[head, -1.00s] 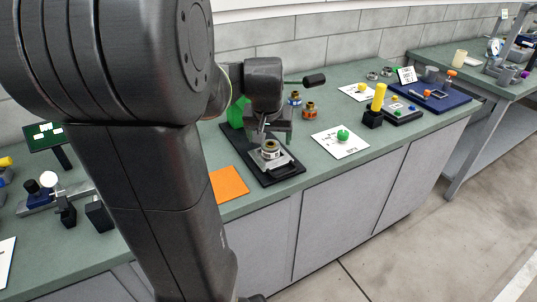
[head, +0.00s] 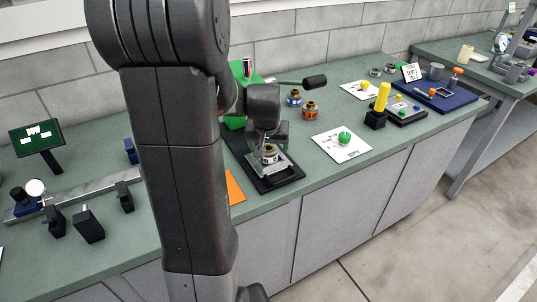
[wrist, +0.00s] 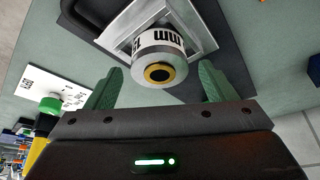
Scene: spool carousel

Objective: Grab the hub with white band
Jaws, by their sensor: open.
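The hub with white band (wrist: 158,55) stands in a square metal fixture on a black base in the wrist view. Its band carries black marks, and its end shows a yellow ring around a dark centre. In the head view the hub (head: 268,155) is partly hidden by my gripper. My gripper (wrist: 158,88) is open and empty, its two green fingers on either side of the hub's near end in the picture. I cannot tell whether the fingertips reach past that end. In the head view my gripper (head: 266,142) is close above the fixture.
A blue-banded hub (head: 294,98) and an orange-banded hub (head: 310,109) stand behind the fixture. A black-handled tool (head: 313,82) lies near them. A white card with a green knob (head: 344,138) is to the right.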

